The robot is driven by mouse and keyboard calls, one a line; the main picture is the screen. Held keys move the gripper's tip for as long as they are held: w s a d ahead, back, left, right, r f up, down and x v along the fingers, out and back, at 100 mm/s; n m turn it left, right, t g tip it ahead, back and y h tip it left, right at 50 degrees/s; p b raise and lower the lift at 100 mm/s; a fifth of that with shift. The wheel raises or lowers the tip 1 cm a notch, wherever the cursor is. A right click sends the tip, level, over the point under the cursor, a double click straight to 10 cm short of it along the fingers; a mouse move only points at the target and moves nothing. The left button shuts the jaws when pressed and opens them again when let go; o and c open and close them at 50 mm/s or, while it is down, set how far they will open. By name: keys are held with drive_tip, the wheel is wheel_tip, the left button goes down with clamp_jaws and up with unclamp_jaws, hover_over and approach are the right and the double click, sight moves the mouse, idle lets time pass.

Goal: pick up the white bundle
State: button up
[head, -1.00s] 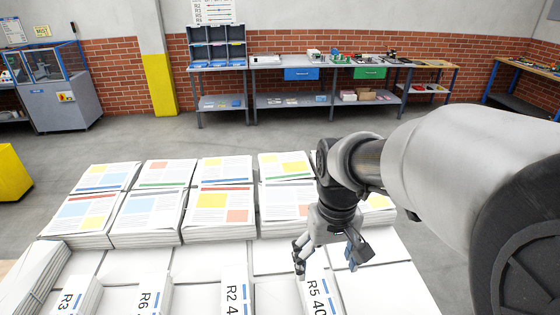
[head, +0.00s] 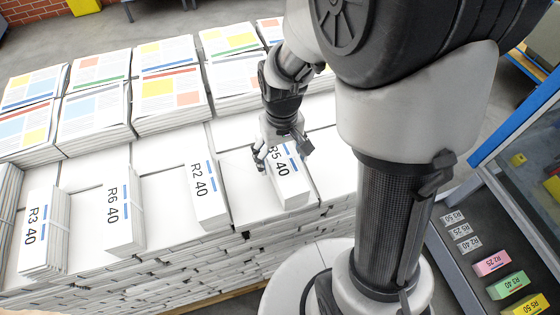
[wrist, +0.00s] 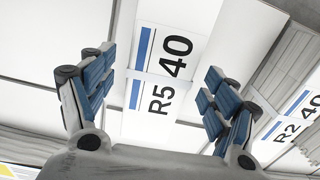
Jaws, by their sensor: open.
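A white bundle (head: 289,186) marked "R5 40" with a blue stripe lies on the white paper stack. My gripper (head: 282,155) is at its far end in the head view, jaws apart and empty. In the wrist view the same bundle (wrist: 157,97) lies between the two blue-padded fingers, with a finger on each side. I cannot tell whether they touch it. Similar white bundles stand to the left: "R2 40" (head: 207,193), "R6 40" (head: 122,215) and "R3 40" (head: 43,230). "R2 40" also shows at the right of the wrist view (wrist: 300,120).
Printed newspaper stacks (head: 168,90) stand behind the white bundles. At the right, a dark shelf (head: 458,275) holds small coloured bundles, including a pink one (head: 492,263) and a green one (head: 508,285), with label cards.

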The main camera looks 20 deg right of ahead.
sight(281, 159)
wheel_tip(281, 159, down, 4)
drive_tip(key=shift+w+f+b, duration=0.1)
drive_tip(key=shift+b, duration=0.2)
drive_tip(key=shift+c, duration=0.4)
clamp_jaws()
idle(0.5)
